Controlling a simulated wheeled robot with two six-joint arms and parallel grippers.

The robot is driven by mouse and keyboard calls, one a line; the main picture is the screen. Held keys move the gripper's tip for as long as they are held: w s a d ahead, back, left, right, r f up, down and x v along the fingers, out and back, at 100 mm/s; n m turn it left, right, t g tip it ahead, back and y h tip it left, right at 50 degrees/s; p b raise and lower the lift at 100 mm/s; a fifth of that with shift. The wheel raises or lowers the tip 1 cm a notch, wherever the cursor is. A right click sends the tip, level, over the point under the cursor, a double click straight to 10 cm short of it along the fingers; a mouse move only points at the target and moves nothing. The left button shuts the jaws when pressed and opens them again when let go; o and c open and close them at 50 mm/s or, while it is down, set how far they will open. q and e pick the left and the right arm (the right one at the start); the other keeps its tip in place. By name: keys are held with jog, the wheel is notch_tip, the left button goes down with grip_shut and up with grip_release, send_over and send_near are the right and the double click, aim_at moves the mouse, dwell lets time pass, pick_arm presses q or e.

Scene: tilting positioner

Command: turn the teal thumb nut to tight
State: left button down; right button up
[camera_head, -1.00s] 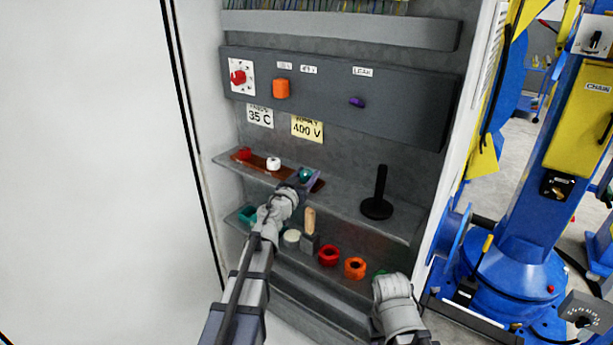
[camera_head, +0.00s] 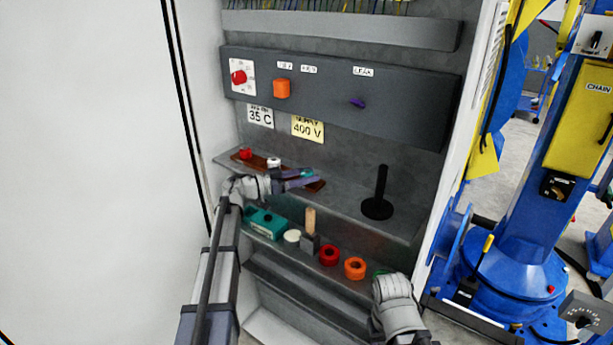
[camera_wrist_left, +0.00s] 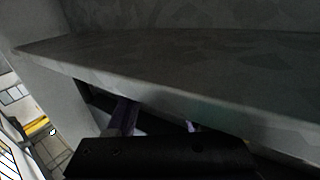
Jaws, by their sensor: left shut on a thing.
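The teal thumb nut (camera_head: 306,173) shows as a small patch at the right end of a brown strip on the upper shelf in the head view. The purple fingers of my left gripper (camera_head: 300,180) reach it from the left and are shut on it, covering most of it. In the left wrist view the two fingers of my left gripper (camera_wrist_left: 158,122) show partly, behind a dark block; the nut is hidden there. I cannot read the nut's turn angle. The pale wrist of my right arm is at lower right; its fingers do not show.
On the brown strip are a red knob (camera_head: 245,153) and a white knob (camera_head: 273,162). A black upright handle (camera_head: 380,195) stands right on the upper shelf (camera_head: 345,203). The lower shelf holds a teal box (camera_head: 265,223), a red ring (camera_head: 329,255) and an orange ring (camera_head: 355,268).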

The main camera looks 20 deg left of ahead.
pick_arm(q)
jog(key=shift+m+g+h, duration=0.3)
jog(key=shift+g, duration=0.1)
jog(key=shift+c, duration=1.4)
grip_release()
jog(key=shift+v, duration=3.9)
